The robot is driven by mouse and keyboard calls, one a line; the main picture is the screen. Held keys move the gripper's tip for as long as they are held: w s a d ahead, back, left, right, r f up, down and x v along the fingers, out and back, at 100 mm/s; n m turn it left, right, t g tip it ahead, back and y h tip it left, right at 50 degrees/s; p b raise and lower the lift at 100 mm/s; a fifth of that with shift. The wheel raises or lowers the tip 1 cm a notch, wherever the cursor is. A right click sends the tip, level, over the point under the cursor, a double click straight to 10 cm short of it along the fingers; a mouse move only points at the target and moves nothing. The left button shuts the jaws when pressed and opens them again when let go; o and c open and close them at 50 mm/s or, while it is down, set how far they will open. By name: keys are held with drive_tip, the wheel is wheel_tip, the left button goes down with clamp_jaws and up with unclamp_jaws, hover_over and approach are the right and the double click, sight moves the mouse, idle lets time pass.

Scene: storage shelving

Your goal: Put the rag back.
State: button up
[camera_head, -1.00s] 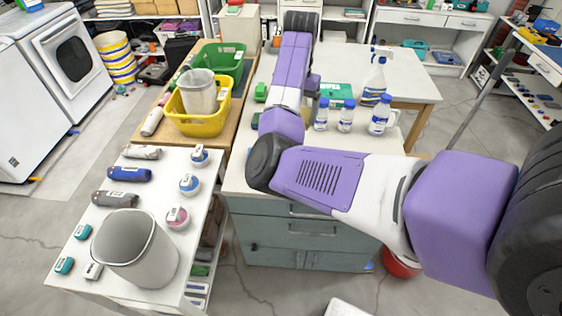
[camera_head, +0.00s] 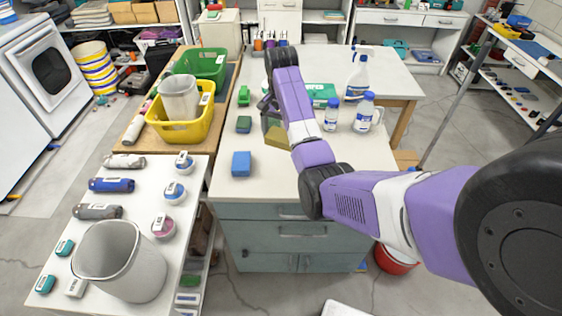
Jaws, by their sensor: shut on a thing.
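My gripper (camera_head: 267,104) is over the white worktop (camera_head: 320,180), beside the upper link of my arm, which hides part of it. It is shut on a small dark thing (camera_head: 270,121), mostly hidden; I cannot tell whether this is the rag. An olive-yellow block (camera_head: 278,137) is just below it, partly behind my arm. No rag shows clearly elsewhere.
A blue block (camera_head: 241,163) and a green one (camera_head: 244,124) lie on the worktop. Bottles (camera_head: 331,116) and a spray bottle (camera_head: 357,78) stand right of my arm. A yellow basket (camera_head: 205,122) and a grey bin (camera_head: 125,262) are at left.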

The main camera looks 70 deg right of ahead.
sight(281, 167)
wheel_tip(281, 167, down, 11)
drive_tip(key=shift+f+b, duration=0.15)
drive_tip(key=shift+b, duration=0.2)
idle(0.3)
drive_tip(key=shift+f, duration=0.15)
drive_tip(key=o, duration=1.1)
drive_tip(key=shift+o, duration=0.2)
wheel_tip(281, 167, up, 11)
drive_tip(key=shift+r+p, duration=0.1)
drive_tip(key=shift+p, duration=0.25)
drive_tip(key=shift+r+p, duration=0.6)
drive_tip(key=shift+p, duration=0.1)
drive_tip(key=shift+d, duration=0.1)
